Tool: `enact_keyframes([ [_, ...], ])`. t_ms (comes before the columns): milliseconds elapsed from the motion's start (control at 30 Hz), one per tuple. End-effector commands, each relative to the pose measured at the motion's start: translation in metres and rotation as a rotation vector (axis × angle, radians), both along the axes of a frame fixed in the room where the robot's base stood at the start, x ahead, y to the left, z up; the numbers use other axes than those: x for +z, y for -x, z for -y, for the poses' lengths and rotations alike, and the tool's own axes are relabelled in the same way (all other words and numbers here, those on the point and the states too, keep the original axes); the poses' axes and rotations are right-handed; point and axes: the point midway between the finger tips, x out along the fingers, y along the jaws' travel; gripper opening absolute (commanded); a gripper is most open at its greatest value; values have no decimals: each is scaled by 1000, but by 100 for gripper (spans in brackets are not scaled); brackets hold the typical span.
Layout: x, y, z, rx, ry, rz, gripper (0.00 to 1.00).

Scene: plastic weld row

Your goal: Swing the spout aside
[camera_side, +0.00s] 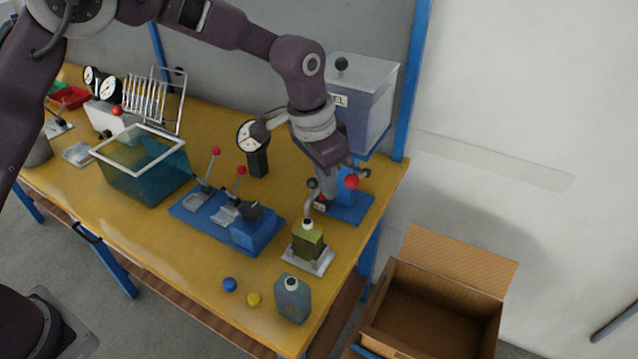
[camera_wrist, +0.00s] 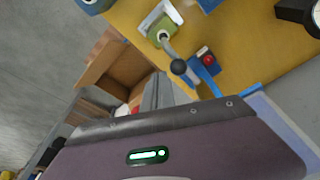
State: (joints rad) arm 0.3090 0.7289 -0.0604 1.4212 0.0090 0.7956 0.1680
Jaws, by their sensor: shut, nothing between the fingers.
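A green container (camera_side: 308,243) with a white neck stands on a light metal plate near the table's right end. A thin grey bent spout (camera_side: 308,208) rises from it and ends in a dark ball (camera_side: 312,183). In the wrist view the spout (camera_wrist: 170,49) runs from the green container (camera_wrist: 158,29) to the dark ball (camera_wrist: 178,67). My gripper (camera_side: 325,194) points down, shut and empty, just right of the ball in the side view. In the wrist view the shut grey fingers (camera_wrist: 158,82) lie close to the ball; contact cannot be told.
A blue-based fixture with a red ball (camera_side: 351,181) stands close behind my gripper. A labelled hopper (camera_side: 360,95) is at the back right. A blue-grey bottle (camera_side: 293,298) stands in front. An open cardboard box (camera_side: 435,310) is off the table's right edge.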

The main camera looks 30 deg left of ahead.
Motion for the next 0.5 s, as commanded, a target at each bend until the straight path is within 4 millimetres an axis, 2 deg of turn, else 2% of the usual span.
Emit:
enact_keyframes([
  [133, -6, 0, 0, 0, 0, 0, 0],
  [500, -6, 0, -3, 1, 0, 0, 0],
])
